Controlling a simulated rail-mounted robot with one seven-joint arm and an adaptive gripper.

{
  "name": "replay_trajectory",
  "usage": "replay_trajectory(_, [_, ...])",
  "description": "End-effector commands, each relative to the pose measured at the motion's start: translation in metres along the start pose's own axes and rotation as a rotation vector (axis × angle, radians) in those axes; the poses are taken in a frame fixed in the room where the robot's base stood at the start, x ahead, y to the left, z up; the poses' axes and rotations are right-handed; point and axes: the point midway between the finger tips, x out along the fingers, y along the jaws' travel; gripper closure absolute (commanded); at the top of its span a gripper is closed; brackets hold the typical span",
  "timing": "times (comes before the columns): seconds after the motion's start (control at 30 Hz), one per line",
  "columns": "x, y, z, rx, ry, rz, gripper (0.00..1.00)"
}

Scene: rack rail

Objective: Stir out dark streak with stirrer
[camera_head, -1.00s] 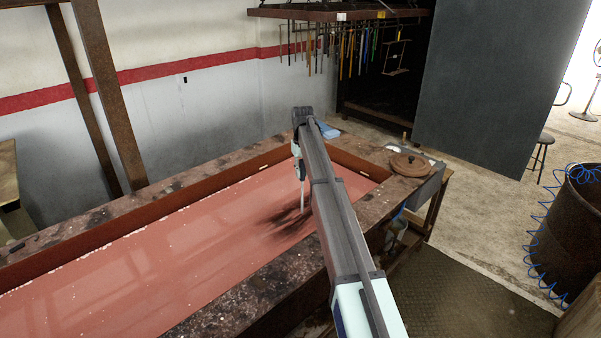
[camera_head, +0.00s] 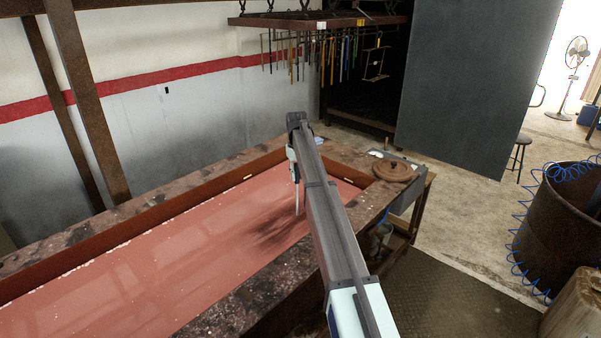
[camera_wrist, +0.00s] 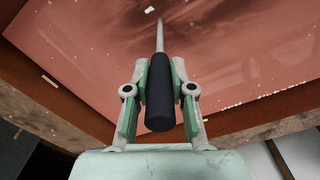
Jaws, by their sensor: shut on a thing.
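A long trough (camera_head: 70,261) holds a pinkish-red liquid (camera_head: 130,270). A dark streak (camera_head: 272,228) lies in the liquid toward the trough's right end, and it looks soft and smeared. It also shows in the wrist view (camera_wrist: 205,22). My gripper (camera_wrist: 160,95) is shut on the stirrer's black handle (camera_wrist: 160,105). The stirrer's pale shaft (camera_wrist: 160,36) points down into the liquid beside the streak. In the head view the shaft (camera_head: 297,199) stands near upright at the streak's right side. My arm hides part of the trough's right end.
A round brown lid (camera_head: 393,171) lies on the ledge at the trough's right end. A hanging rack (camera_head: 300,18) with several rods is behind. A rusty barrel (camera_head: 560,220) with a blue hose stands at right. A dark panel (camera_head: 478,85) stands at back right.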

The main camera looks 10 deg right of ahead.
Motion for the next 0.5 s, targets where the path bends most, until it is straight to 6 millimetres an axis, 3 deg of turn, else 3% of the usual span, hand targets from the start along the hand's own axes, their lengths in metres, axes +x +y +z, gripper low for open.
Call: replay_trajectory(0.5, [-0.001, -0.069, 0.036, -0.001, 0.000, 0.000, 1.00])
